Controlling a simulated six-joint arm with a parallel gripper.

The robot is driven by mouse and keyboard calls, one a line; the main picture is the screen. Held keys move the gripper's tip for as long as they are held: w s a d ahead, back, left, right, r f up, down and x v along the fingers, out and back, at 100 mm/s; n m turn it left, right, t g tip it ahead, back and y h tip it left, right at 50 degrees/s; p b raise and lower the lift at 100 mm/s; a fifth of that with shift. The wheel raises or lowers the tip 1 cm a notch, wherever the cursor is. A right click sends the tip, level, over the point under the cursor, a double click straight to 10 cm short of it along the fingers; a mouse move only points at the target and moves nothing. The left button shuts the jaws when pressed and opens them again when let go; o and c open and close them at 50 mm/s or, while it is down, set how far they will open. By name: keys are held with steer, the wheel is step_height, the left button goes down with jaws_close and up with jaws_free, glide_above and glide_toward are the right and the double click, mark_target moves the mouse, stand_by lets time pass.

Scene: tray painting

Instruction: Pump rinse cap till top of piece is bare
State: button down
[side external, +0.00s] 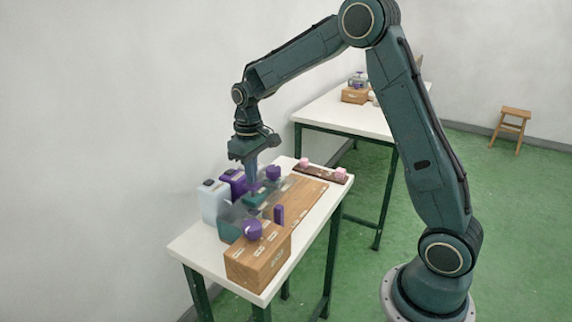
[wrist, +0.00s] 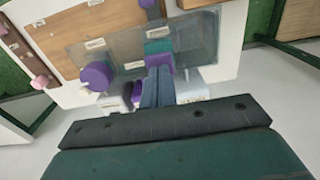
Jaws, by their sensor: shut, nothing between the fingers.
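My gripper (side external: 252,182) points straight down over the painting station, its fingers shut together with nothing held. In the wrist view the closed fingers (wrist: 158,82) end beside a teal patch (wrist: 158,50) on a translucent grey tray (wrist: 195,40). In the side view a teal block (side external: 256,198) lies just under the fingertips; I cannot tell whether they touch. A purple round cap (side external: 273,173) stands just behind the fingers, also showing at left in the wrist view (wrist: 96,76). Another purple round cap (side external: 254,230) sits at the wooden box. Which one is the rinse cap is unclear. The piece's top colour is hard to read.
A white bottle (side external: 213,202) and a purple bottle (side external: 234,181) stand along the wall side. A labelled wooden box (side external: 260,265) fills the front end. Pink knobs (side external: 340,174) sit on a dark strip.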

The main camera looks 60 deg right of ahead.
steer(key=shift+f, duration=1.3)
steer(key=shift+r, duration=0.2)
stand_by(0.3)
steer(key=shift+r, duration=1.7)
steer(key=shift+f, duration=1.95)
steer(key=shift+r, duration=0.2)
stand_by(0.4)
steer(key=shift+r, duration=1.75)
